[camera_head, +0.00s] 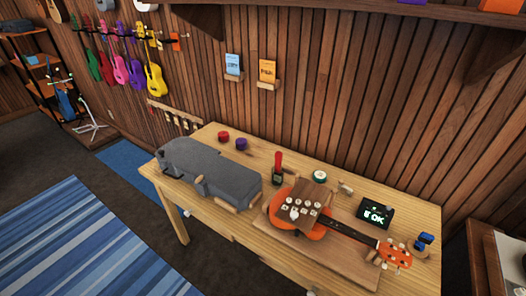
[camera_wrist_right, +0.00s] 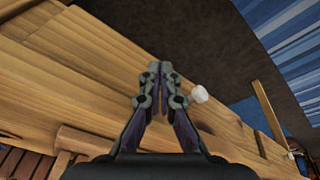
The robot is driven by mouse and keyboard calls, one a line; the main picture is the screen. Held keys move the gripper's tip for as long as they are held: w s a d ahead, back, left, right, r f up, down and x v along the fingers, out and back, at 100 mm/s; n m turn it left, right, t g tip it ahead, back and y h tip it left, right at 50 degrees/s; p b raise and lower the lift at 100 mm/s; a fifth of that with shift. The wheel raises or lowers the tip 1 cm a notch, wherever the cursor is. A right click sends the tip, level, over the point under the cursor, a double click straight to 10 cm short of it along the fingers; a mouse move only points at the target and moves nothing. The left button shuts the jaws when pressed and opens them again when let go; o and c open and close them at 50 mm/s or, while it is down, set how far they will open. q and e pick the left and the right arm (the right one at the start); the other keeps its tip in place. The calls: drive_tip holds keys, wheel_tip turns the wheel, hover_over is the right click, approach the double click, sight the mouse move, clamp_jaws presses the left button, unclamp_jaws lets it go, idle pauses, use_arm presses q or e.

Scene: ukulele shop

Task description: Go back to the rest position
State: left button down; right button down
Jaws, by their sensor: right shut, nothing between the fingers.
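My right gripper (camera_wrist_right: 161,70) is shut and empty in the right wrist view, over the front part of the wooden table (camera_wrist_right: 100,62). Neither gripper shows in the head view. My left gripper is not in view. The same table in the head view (camera_head: 225,243) has an orange ukulele (camera_head: 312,231) lying on a board, its neck pointing right. A brown block with several white knobs sits on the ukulele's body.
A grey case (camera_head: 208,172) lies on the table's left part. A display reading OK (camera_head: 376,213) stands behind the ukulele neck. A small white object (camera_wrist_right: 199,94) is beside my right fingers. Blue striped rug (camera_head: 80,245) and open floor lie left of the table.

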drive_tip(key=s+d+f+b, duration=0.1)
drive_tip(key=s+f, duration=0.9)
drive_tip(key=f, duration=0.2)
drive_tip(key=s+f+g+b, duration=0.1)
drive_tip(key=s+f+b, duration=0.1)
drive_tip(key=s+f, duration=0.9)
wheel_tip(320, 180, down, 2)
drive_tip(key=shift+d+f+g, duration=0.15)
drive_tip(key=shift+d+g, duration=0.15)
drive_tip(key=shift+d, duration=0.05)
